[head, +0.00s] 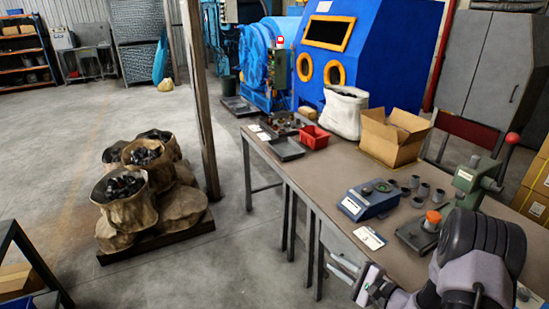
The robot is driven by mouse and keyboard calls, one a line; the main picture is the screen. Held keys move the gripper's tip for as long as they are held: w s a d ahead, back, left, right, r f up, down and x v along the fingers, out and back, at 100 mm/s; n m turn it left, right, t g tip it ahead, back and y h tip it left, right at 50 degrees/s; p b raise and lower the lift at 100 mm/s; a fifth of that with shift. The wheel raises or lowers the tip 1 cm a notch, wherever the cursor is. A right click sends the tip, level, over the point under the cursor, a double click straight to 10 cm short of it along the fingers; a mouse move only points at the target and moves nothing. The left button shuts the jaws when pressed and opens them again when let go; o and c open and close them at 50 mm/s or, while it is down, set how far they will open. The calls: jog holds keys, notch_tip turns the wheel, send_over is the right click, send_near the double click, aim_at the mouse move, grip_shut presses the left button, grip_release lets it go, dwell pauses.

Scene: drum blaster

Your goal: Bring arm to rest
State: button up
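My arm (470,262) reaches in from the bottom right of the head view, bent beside the near edge of the workbench. My gripper (342,269) points left, past the bench's front edge and over the concrete floor. Its two fingers show apart with a gap between them, and nothing shows between them. The arm's dark rounded joint hides part of the bench's right end.
The workbench (322,176) carries a blue scale (368,203), grey cups (423,189), a green lever press (474,182), a cardboard box (392,140), a white sack (344,113) and a red bin (313,137). Filled sacks (130,212) sit on a pallet at left. Floor between is clear.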

jog(key=s+a+r+n+g+y, duration=0.2)
jog(key=s+a+r+n+g, duration=0.85)
jog(key=a+r, duration=0.65)
jog(key=s+d+r+n+t+h, duration=0.1)
jog(key=s+d+r+h, duration=0.1)
jog(key=s, duration=0.7)
jog(key=s+d+r+n+t+h, duration=0.1)
jog(key=s+d+r+t+h, duration=0.1)
jog(key=s+r+h, duration=0.3)
jog(key=s+h, duration=0.2)
jog(key=s, duration=0.2)
jog(key=shift+s+d+r+n, duration=0.25)
jog(key=shift+d+r+n, duration=0.05)
jog(key=shift+d+n, duration=0.1)
jog(key=shift+c, duration=0.4)
